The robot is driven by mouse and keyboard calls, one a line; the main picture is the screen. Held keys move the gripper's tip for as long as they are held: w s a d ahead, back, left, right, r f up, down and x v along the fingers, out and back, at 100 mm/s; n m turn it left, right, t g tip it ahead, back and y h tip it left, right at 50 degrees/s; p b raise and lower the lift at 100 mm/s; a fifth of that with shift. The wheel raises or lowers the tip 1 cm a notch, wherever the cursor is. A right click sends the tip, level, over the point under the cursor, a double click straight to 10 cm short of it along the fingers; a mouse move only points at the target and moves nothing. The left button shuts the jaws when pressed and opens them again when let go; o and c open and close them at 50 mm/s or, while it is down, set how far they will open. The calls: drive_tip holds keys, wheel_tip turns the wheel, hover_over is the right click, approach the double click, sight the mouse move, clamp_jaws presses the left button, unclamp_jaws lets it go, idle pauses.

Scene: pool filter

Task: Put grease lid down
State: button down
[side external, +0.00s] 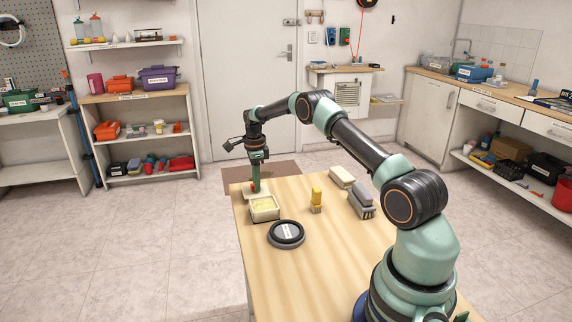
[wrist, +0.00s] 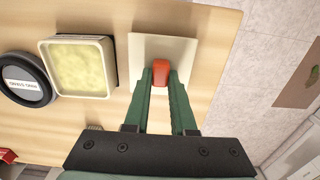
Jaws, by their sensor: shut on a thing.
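The grease lid (wrist: 145,48) is a pale square plate with an orange-red knob (wrist: 161,68) on top. My gripper (wrist: 161,73) is shut on that knob, with a green finger on each side. In the side view my gripper (side external: 255,186) points down at the table's far left corner, with the lid (side external: 249,194) under it. The lid looks level and lies at or very near the tabletop; I cannot tell whether it touches. The open cream tub of yellow grease (wrist: 83,68) is beside the lid; the tub (side external: 264,209) is uncovered.
A round dark labelled container (side external: 286,234) stands near the tub. A yellow-topped brush (side external: 316,201), a grey brush-like thing (side external: 361,200) and a cream block (side external: 341,177) stand further right. The wooden table (side external: 270,270) is clear at its front left. The lid is close to the table's edge.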

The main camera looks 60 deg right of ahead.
drive_tip(key=shift+f, duration=0.45)
drive_tip(key=shift+f, duration=0.1)
drive_tip(key=c, duration=0.7)
unclamp_jaws()
drive_tip(key=shift+c, duration=0.2)
